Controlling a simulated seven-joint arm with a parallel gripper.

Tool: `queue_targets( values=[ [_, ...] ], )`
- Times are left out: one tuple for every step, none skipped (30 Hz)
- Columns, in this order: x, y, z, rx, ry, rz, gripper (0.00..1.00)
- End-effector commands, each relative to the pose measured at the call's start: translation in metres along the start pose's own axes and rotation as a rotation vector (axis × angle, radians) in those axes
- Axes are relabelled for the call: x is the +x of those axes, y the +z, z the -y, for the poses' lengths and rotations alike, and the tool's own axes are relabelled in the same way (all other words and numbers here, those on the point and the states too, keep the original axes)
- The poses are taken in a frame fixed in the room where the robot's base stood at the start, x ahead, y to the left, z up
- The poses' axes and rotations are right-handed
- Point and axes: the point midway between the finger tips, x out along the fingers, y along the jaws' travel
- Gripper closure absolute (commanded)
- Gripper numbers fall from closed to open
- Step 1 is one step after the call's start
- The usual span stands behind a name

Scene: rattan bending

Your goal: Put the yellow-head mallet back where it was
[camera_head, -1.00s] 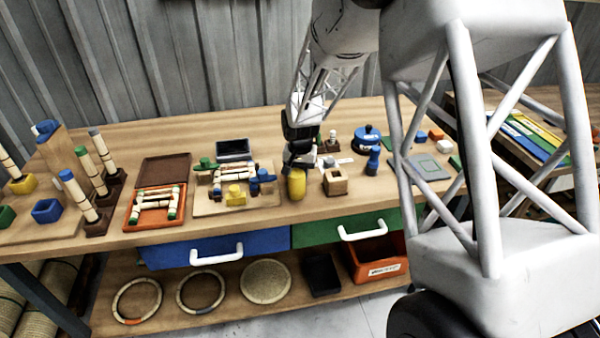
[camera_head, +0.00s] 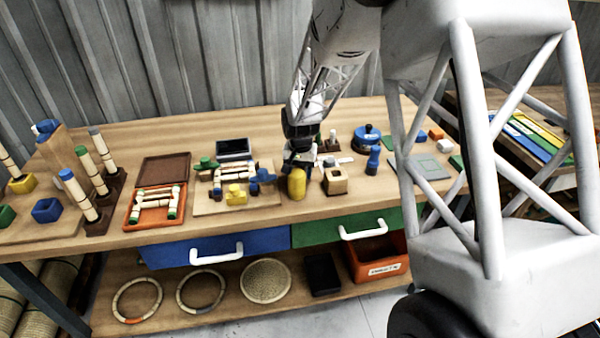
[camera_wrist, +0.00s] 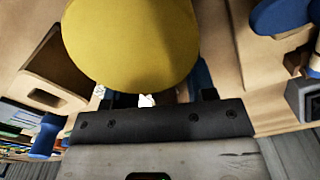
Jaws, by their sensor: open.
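The yellow mallet head (camera_head: 297,183) stands near the front edge of the bench, above the seam between the blue and green drawers. In the wrist view the yellow head (camera_wrist: 130,40) is large and close, covering the upper middle. My gripper (camera_head: 299,162) is right at the mallet, just behind and above its head. Its jaws are open, with blue finger parts beside the yellow head in the wrist view. The mallet's handle is hidden, and I cannot tell whether the fingers touch it.
A wooden block with a hole (camera_head: 335,181) and a blue mallet (camera_head: 373,160) stand close on the right. A board with yellow and blue fixtures (camera_head: 210,206) lies close on the left. An orange tray (camera_head: 150,222) is further left.

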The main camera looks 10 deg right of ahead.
Motion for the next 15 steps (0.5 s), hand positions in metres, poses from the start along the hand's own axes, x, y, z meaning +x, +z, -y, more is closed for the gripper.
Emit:
queue_targets(
  values=[
    [-0.004,0.000,0.000,0.000,-0.001,-0.001,0.49],
    [-0.007,0.000,0.000,0.000,0.000,-0.001,0.49],
    [-0.011,0.000,0.000,0.000,0.000,-0.001,0.49],
    [-0.015,0.000,0.000,0.000,-0.001,-0.001,0.49],
    [-0.018,0.000,0.000,0.000,-0.001,-0.002,0.49],
    [-0.024,0.000,0.000,0.000,-0.001,-0.002,0.49],
    [-0.028,0.000,0.000,0.000,-0.001,-0.002,0.49],
    [-0.032,0.000,0.000,0.000,-0.001,-0.002,0.49],
    [-0.038,0.000,0.000,0.000,-0.001,-0.002,0.49],
    [-0.043,0.000,0.000,0.000,-0.001,-0.002,0.49],
    [-0.048,0.000,0.000,0.000,-0.001,-0.002,0.49],
    [-0.055,0.000,0.000,0.000,-0.001,-0.002,0.49],
    [-0.060,0.000,0.000,0.000,-0.001,-0.002,0.49],
    [-0.065,0.000,0.000,0.000,-0.001,-0.003,0.49],
    [-0.072,0.000,0.000,0.000,-0.001,-0.003,0.49]
  ],
)
